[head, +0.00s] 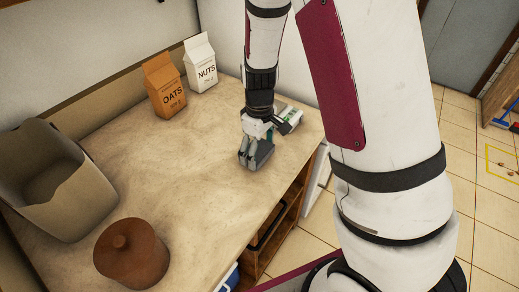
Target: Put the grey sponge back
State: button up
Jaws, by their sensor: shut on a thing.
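My gripper (255,148) points down over the right part of the beige counter (190,200), close to its front edge. It is shut on the grey sponge (263,154), a small dark grey block low between the fingers. The fingers and the gripper body hide much of the sponge. I cannot tell whether the sponge touches the counter or hangs just above it.
An orange oats carton (165,87) and a white nuts carton (200,65) stand at the back wall. A grey-brown bin (75,205) and a brown lidded pot (131,254) stand at the left. Open shelving (280,222) is under the counter. The counter's middle is clear.

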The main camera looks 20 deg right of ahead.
aim_at(259, 153)
jog(key=shift+f, duration=0.25)
jog(key=o, duration=1.2)
jog(key=shift+r, duration=0.15)
notch_tip(259, 153, up, 12)
jog(key=s+r+m+t, duration=0.2)
jog(key=s+r, duration=0.5)
jog(key=s, duration=0.4)
jog(key=s+r+m+t, duration=0.2)
jog(key=s+r+m, duration=0.2)
jog(key=s, duration=0.7)
notch_tip(259, 153, up, 3)
jog(key=shift+f+m, duration=0.15)
jog(key=shift+m, duration=0.25)
jog(key=shift+s, duration=0.1)
